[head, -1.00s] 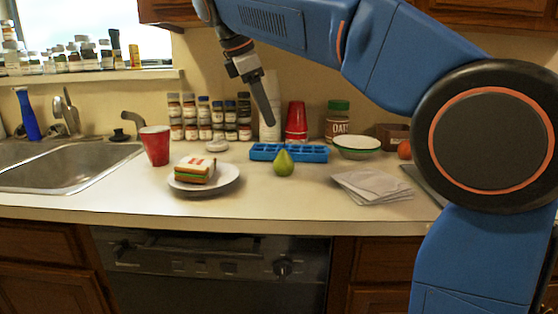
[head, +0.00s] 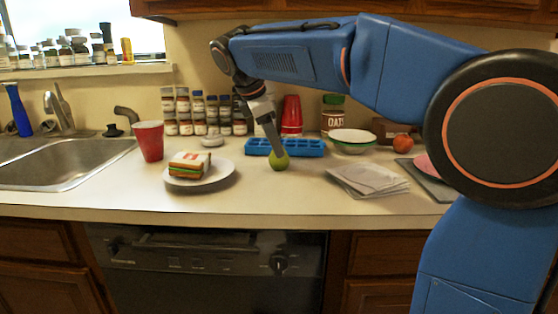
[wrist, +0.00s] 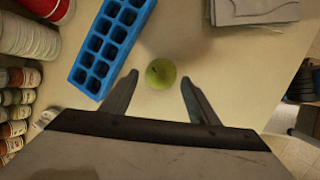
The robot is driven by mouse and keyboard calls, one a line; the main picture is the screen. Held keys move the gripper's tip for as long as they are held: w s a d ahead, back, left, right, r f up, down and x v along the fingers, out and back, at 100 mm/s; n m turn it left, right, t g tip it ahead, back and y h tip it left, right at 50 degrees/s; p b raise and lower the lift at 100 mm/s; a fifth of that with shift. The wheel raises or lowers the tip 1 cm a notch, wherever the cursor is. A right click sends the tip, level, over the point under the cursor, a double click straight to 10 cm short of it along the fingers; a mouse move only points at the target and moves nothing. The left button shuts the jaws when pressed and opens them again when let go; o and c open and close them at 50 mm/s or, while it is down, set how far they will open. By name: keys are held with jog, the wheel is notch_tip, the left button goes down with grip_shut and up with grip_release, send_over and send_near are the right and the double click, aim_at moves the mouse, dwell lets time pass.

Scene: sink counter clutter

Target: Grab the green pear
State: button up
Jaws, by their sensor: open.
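The green pear (head: 279,161) stands on the counter just in front of the blue ice tray (head: 306,148). In the wrist view the pear (wrist: 160,74) is seen from above, near the opening between my two fingertips and slightly beyond them.
A plate (head: 222,178) with a sandwich (head: 190,165) is left of the pear. Folded napkins (head: 368,182) lie to the right, with a bowl (head: 352,142) behind them. A red cup (head: 150,141) stands near the sink (head: 65,165). Spice jars (head: 212,116) line the back. Counter in front of the pear is clear.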

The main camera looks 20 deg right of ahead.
jog(key=shift+a+x, duration=0.15)
jog(key=shift+x, duration=1.15)
jog(key=shift+a+x, duration=0.15)
jog(key=shift+x, duration=1.15)
jog(key=shift+f, duration=0.1)
jog(key=c, duration=0.9)
